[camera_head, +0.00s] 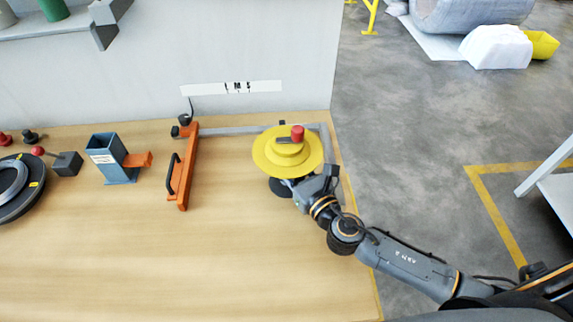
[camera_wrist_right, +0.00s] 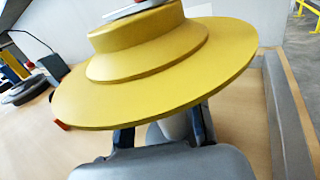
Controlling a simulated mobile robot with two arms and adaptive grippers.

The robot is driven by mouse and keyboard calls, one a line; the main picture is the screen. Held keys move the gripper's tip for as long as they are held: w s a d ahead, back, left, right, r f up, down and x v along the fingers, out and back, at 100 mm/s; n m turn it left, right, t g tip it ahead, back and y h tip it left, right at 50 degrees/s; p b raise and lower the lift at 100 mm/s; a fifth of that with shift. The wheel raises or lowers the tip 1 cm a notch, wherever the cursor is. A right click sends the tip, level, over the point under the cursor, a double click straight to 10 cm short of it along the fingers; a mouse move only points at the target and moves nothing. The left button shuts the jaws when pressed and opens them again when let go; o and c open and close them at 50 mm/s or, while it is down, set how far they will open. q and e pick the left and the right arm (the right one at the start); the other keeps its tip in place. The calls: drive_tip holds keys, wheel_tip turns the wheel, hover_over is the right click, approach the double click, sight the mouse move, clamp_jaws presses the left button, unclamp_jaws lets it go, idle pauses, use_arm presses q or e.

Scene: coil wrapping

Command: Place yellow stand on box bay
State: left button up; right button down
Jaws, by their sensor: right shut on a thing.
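The yellow stand (camera_head: 270,155) is a round stepped disc with a red knob (camera_head: 298,132) on top. It is at the right part of the wooden table, above my right gripper (camera_head: 296,182). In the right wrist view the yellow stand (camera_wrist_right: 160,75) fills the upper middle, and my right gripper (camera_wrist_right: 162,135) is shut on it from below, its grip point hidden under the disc. A grey frame (camera_head: 240,130) runs along the back of the table behind the stand; I cannot tell whether this is the box bay. My left gripper is not in view.
An orange frame clamp (camera_head: 187,165) stands left of the stand. A blue-grey box holder (camera_head: 108,160), a dark round disc (camera_head: 12,190) and small knobs are farther left. The front middle of the wooden table (camera_head: 180,260) is clear. A wall stands behind it.

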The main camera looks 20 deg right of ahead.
drive_tip(key=shift+f, duration=0.55)
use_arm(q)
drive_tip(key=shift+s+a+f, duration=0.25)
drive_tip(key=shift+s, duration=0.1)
use_arm(e)
drive_tip(key=shift+f, duration=0.25)
drive_tip(key=c, duration=0.9)
unclamp_jaws()
drive_tip(key=shift+c, duration=0.2)
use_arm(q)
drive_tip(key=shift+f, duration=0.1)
